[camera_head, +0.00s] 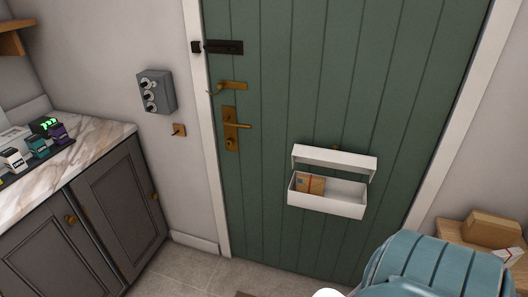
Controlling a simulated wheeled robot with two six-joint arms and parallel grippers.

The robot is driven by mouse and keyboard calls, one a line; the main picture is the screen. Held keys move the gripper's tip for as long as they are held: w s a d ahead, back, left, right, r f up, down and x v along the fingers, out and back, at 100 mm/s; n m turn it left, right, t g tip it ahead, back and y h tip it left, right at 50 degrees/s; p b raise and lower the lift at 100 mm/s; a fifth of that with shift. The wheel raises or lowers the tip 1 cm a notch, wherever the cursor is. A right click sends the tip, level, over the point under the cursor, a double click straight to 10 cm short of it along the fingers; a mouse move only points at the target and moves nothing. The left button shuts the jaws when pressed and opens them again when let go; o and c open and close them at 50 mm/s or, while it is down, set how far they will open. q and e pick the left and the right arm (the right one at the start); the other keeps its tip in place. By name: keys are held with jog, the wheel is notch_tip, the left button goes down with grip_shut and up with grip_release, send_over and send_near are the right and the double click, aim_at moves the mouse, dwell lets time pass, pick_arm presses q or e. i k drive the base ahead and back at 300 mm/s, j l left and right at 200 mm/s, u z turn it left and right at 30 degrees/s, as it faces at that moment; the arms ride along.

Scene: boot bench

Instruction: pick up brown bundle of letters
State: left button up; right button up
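The brown bundle of letters (308,184) stands in the left part of an open white letter box (326,206) on the green door. A thin reddish band shows on the bundle. The box's lid (335,158) is raised, and the right part of the box looks empty. The bundle's lower part is hidden behind the box's front wall. Neither of my grippers is in view.
The green door (310,90) has a brass handle (236,125) and a dark bolt (222,47). A marble-topped cabinet (105,135) stands at left. A large blue ribbed object (435,270) fills the lower right, near cardboard boxes (490,228). Bare floor (205,275) shows below the door.

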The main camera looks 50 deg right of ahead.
aim_at(311, 184)
jog(key=i+j+u, duration=0.7)
jog(key=i+z, duration=0.3)
jog(key=z, duration=0.15)
jog(key=i+j+z, duration=0.2)
jog(key=z, duration=0.25)
jog(key=i+z, duration=0.15)
jog(key=z, duration=0.3)
jog(key=i+z, duration=0.15)
jog(key=z, duration=0.3)
jog(key=i+z, duration=0.15)
jog(key=z, duration=0.3)
jog(key=i+j+z, duration=0.1)
jog(key=z, duration=0.3)
jog(key=i+j+z, duration=0.1)
jog(key=z, duration=0.35)
jog(key=k+j, duration=0.05)
jog(key=j, duration=0.05)
